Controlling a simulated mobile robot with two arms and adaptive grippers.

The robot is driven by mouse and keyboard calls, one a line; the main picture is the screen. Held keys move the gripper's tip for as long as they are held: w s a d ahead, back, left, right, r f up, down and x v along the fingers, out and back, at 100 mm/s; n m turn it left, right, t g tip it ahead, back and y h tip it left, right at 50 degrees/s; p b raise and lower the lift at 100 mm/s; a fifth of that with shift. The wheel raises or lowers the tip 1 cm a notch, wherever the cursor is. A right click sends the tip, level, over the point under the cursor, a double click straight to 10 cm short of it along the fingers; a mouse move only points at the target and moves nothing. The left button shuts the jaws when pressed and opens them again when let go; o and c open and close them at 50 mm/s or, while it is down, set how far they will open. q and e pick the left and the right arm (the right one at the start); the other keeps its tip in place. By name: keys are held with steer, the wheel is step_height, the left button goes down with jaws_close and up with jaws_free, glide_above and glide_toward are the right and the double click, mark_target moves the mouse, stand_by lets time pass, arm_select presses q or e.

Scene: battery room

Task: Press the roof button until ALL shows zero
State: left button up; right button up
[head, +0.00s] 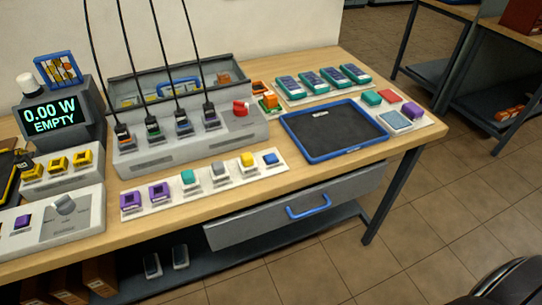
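A dark box with a lit display (52,114) stands at the left back of the workbench. Its display reads "0.00 W" and "EMPTY"; the word ALL does not show on it. A white rounded cap (27,84) sits on top of the box at its left; it looks like the roof button, but I cannot tell whether it is pressed. A blue-framed holder with yellow pieces (59,69) is also on top, beside the cap. Neither of my grippers shows clearly in the head view.
A grey console (190,145) with several cabled plugs and a red knob (240,108) stands right of the box. In front lie a white strip of coloured blocks (203,180) and a grey dial unit (75,225). A blue-rimmed tray (318,155) lies further right.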

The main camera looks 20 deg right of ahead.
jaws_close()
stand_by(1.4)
